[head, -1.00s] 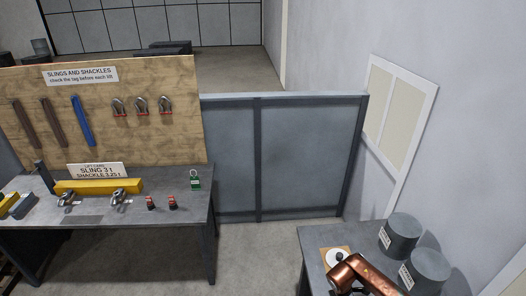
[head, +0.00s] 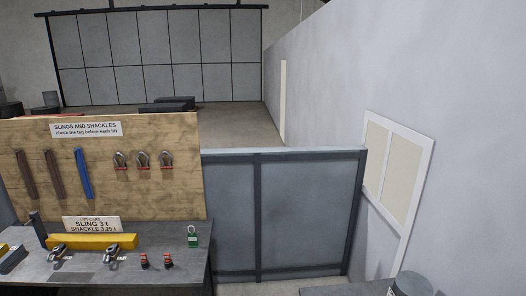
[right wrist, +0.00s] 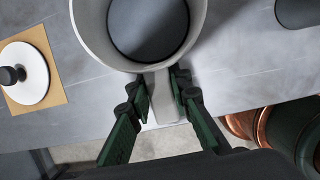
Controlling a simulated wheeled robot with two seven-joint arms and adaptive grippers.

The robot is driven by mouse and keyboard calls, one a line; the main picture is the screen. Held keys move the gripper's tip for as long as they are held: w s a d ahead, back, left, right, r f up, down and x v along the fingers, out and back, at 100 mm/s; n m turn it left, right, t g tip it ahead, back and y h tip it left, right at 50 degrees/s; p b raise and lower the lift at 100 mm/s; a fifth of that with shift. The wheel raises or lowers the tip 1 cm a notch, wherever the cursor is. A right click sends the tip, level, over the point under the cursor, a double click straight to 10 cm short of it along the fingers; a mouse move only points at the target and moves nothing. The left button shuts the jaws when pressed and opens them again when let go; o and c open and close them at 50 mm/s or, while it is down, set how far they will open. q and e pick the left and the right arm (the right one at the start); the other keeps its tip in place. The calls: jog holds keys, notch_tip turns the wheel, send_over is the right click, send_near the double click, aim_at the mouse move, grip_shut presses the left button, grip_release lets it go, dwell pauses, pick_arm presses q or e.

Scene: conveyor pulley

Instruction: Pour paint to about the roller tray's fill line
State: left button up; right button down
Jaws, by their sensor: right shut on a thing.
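A light grey, round, open container (right wrist: 88,30) with a handle (right wrist: 163,105) fills the top of the right wrist view. Its inside shows a dark grey round surface; I cannot tell whether this is paint or the bottom. My right gripper (right wrist: 160,82) is shut on the handle, with one dark green finger on each side. The container is over a grey tabletop; I cannot tell whether it touches it. No roller tray or fill line shows in either view. My left gripper is not in view.
A white disc with a black knob (right wrist: 30,75) lies on a tan board on the grey tabletop (right wrist: 75,125). In the head view, a grey can (head: 411,284) shows at the bottom right. A bench (head: 185,262) with lifting gear stands left, beside a grey barrier (head: 205,215).

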jog(key=shift+w+r, duration=0.1)
jog(key=shift+r, duration=0.15)
jog(key=shift+r+p, duration=1.05)
jog(key=shift+r, duration=0.3)
dwell(0.6)
jog(key=shift+r+p, duration=1.85)
jog(key=shift+r, duration=1.1)
